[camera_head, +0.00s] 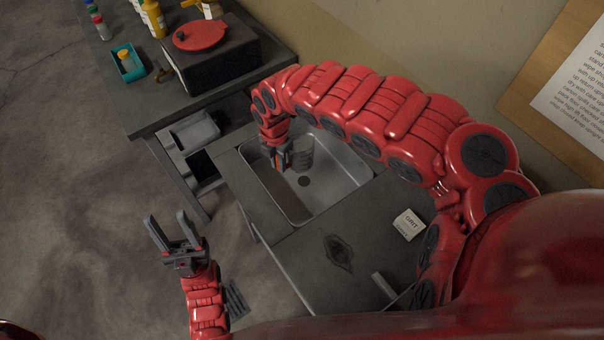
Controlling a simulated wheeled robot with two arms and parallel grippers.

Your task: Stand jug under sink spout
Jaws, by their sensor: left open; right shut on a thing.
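The sink (335,190) is a grey metal basin set in a dark counter, with a drain in its floor. My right arm arches over the sink, and my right gripper (283,160) points down over the basin. It is shut on a grey ribbed thing (303,153), seemingly the jug, inside the basin's outline. Whether the jug touches the basin floor I cannot tell. I cannot make out the spout; my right arm covers the sink's back edge. My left gripper (173,230) is open and empty, over the floor left of the counter.
A small box marked GRIT (409,224) and a dark patch (338,252) are on the counter right of the sink. A bench at the upper left holds a black box with a red lid (200,36), a teal tray (129,65) and bottles (153,18).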

